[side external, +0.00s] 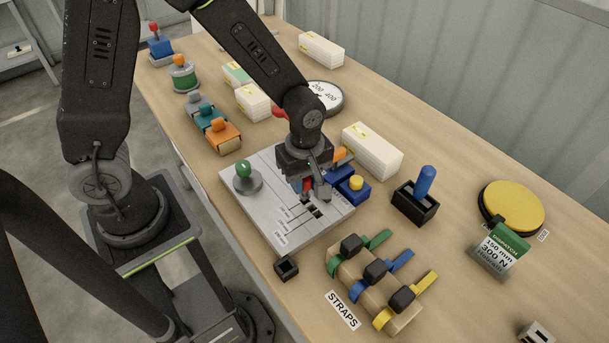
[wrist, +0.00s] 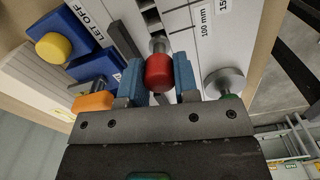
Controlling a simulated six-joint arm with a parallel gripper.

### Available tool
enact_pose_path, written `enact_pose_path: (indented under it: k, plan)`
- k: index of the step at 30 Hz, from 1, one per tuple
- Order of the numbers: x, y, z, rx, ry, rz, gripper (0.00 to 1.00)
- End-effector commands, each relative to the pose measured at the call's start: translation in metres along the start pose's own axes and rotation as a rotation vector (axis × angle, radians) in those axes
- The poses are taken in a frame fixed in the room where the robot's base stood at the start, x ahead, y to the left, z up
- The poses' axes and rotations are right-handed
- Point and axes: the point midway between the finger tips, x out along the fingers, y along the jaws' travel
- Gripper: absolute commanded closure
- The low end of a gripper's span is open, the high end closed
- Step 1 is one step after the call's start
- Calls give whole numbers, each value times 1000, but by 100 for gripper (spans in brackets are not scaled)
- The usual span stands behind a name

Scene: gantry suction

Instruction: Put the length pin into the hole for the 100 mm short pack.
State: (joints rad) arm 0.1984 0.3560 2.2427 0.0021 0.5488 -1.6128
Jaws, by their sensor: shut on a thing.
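The length pin shows a red knob (wrist: 159,72) and a metal shaft (wrist: 158,44) in the wrist view. My gripper (wrist: 158,82) is shut on the red knob, one blue finger on each side. In the side view my gripper (side external: 309,188) is low over the grey plate (side external: 265,165), near its row of dark slots. A printed "100 mm" label (wrist: 203,22) is on the plate, right of the pin in the wrist view. Dark slots (wrist: 149,16) show just beyond the shaft. The pin's lower end is hidden, so I cannot tell whether it is in a hole.
A green-knobbed post (side external: 243,172) stands on the plate. A blue block with a yellow button (side external: 356,183) and an orange knob (side external: 340,153) are close to my gripper. A white box (side external: 372,152), a black holder with a blue handle (side external: 415,205) and the strap rack (side external: 400,318) stand nearby.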

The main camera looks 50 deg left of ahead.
Motion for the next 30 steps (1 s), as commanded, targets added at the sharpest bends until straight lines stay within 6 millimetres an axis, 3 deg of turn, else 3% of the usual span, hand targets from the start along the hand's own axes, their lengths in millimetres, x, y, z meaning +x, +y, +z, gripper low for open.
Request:
enact_pose_path:
  k: [19, 20, 30]
  plan:
    - [16, 0, 0, 0, 0, 0, 95]
    - [16, 0, 0, 0, 0, 0, 71]
    - [15, 0, 0, 0, 0, 0, 42]
